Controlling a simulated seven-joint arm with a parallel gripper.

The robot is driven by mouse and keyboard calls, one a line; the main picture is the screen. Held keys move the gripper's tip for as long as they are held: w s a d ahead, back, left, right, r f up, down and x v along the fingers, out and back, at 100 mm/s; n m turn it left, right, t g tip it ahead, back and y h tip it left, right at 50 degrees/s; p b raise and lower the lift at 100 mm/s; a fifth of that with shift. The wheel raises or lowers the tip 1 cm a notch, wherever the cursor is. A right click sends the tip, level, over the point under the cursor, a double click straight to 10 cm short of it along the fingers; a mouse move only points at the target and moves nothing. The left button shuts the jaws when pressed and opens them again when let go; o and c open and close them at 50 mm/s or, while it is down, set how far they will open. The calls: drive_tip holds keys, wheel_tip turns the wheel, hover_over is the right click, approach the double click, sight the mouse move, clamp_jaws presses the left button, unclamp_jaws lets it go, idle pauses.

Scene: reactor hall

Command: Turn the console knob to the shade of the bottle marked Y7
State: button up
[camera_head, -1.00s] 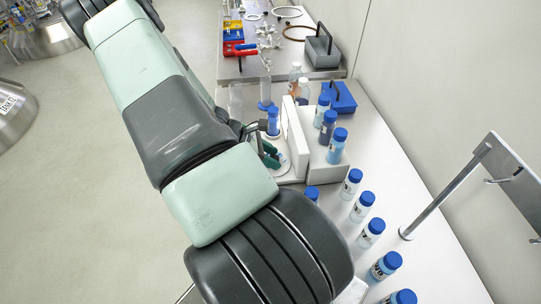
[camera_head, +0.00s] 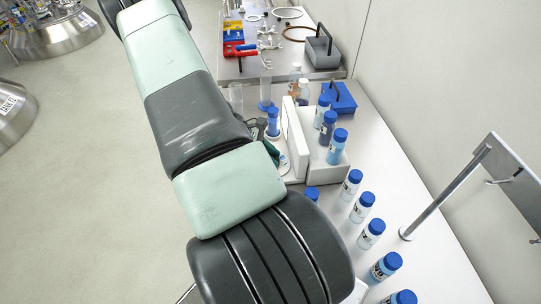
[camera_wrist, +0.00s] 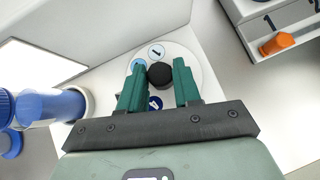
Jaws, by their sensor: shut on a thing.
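The black console knob (camera_wrist: 160,75) sits on a pale round dial (camera_wrist: 197,72) with a light blue spot (camera_wrist: 138,64), a dark blue spot (camera_wrist: 154,103) and a pale spot (camera_wrist: 156,51). My gripper (camera_wrist: 158,78) has its green fingers on both sides of the knob, shut on it. In the head view my arm hides the knob and most of the gripper. A blue-capped bottle (camera_head: 272,124) stands beside the dial; it also shows in the wrist view (camera_wrist: 52,104). No Y7 mark is legible.
A white upright panel (camera_head: 292,130) stands close beside the dial. Behind it a white rack (camera_head: 325,175) holds blue-shaded bottles. A metal stand (camera_head: 440,200) rises at the right. A tray with an orange piece (camera_wrist: 277,44) lies at the wrist view's upper right.

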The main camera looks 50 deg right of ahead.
drive_tip(key=o, duration=1.1)
drive_tip(key=shift+c, duration=0.2)
drive_tip(key=v, duration=1)
drive_tip(key=shift+w+a+r, duration=0.15)
drive_tip(key=shift+w+r, duration=0.1)
